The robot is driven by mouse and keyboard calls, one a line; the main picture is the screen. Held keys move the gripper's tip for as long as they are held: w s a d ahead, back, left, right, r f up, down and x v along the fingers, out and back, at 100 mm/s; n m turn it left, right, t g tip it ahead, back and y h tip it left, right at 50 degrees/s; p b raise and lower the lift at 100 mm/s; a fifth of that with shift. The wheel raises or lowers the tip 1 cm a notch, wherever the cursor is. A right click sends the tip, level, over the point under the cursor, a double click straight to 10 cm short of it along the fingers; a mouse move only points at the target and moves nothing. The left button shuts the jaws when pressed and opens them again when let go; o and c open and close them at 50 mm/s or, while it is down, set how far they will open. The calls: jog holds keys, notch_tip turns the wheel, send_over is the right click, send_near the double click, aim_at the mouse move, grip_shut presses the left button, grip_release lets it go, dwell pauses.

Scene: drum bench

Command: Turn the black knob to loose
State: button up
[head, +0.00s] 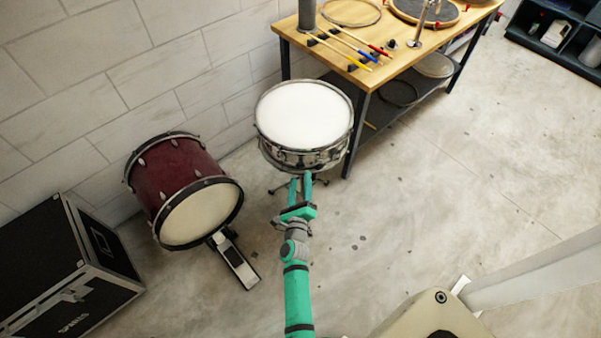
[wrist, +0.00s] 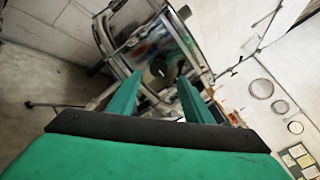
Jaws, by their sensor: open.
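A snare drum (head: 303,115) with a white head and a shiny metal shell stands on a stand beside the workbench. My green gripper (head: 301,182) is at the near side of its shell, with its two fingers apart. In the wrist view the fingers of my gripper (wrist: 160,80) point at the drum's shell (wrist: 185,45). A dark round part, which looks like the black knob (wrist: 157,72), shows between the fingertips. I cannot tell whether the fingers touch it, and its setting is not readable. In the head view the knob is not visible.
A wooden workbench (head: 400,72) with drumsticks and drum parts stands behind the snare at the right. A red bass drum (head: 178,172) with a pedal (head: 234,262) and a black case (head: 50,270) are at the left.

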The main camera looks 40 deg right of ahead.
aim_at(300, 168)
jog(key=shift+x, duration=2.3)
jog(key=shift+w+a, duration=0.15)
jog(key=shift+a, duration=0.05)
jog(key=c, duration=1.1)
